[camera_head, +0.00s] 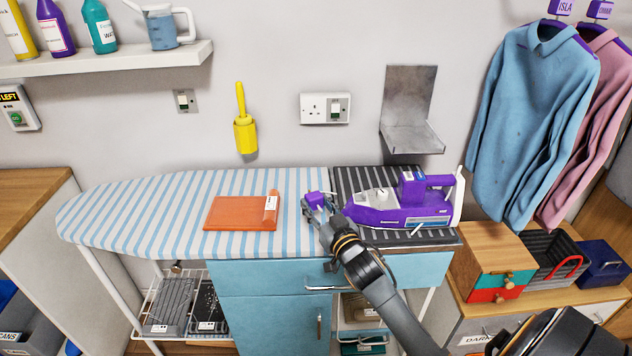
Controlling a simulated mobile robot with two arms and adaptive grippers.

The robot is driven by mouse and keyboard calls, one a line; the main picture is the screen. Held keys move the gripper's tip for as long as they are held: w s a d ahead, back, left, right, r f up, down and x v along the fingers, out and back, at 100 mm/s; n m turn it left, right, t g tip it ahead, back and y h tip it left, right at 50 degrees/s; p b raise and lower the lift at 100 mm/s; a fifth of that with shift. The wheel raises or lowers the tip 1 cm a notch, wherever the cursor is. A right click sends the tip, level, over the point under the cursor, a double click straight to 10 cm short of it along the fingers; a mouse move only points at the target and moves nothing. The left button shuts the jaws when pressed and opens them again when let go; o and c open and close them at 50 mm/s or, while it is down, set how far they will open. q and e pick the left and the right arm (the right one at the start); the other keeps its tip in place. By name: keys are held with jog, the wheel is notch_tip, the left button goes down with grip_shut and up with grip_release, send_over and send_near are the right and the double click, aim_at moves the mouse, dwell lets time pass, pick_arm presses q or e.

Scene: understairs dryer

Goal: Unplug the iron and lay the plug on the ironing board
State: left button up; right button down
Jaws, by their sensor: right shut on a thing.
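The purple iron (405,210) rests on the dark striped pad at the right end of the ironing board (130,210), which has a blue and white striped cover. My right gripper (317,205) is over the board, just left of the iron. It is shut on a small purple plug (314,197). I cannot tell whether the plug touches the cover. The white wall socket (325,108) above the board has nothing in its holes. No cord shows clearly. My left gripper is not in view.
A metal holder (410,110) and a yellow brush holder (245,135) are on the wall. Shirts (535,120) hang at the right. The board's left end is clear.

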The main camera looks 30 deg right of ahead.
jog(key=shift+s+a+f+y, duration=0.3)
jog(key=shift+s+f, duration=0.15)
jog(key=shift+s, duration=0.1)
jog(key=shift+s+a+f, duration=0.15)
jog(key=shift+s+a, duration=0.05)
jog(key=shift+n, duration=0.3)
jog(key=shift+w+d+f, duration=0.1)
jog(key=shift+f+b, duration=0.3)
jog(key=shift+f, duration=0.3)
notch_tip(320, 180, down, 3)
jog(key=shift+r+b, duration=0.1)
jog(key=shift+b, duration=0.85)
jog(key=shift+f+b, duration=0.45)
jog(key=shift+f, duration=0.3)
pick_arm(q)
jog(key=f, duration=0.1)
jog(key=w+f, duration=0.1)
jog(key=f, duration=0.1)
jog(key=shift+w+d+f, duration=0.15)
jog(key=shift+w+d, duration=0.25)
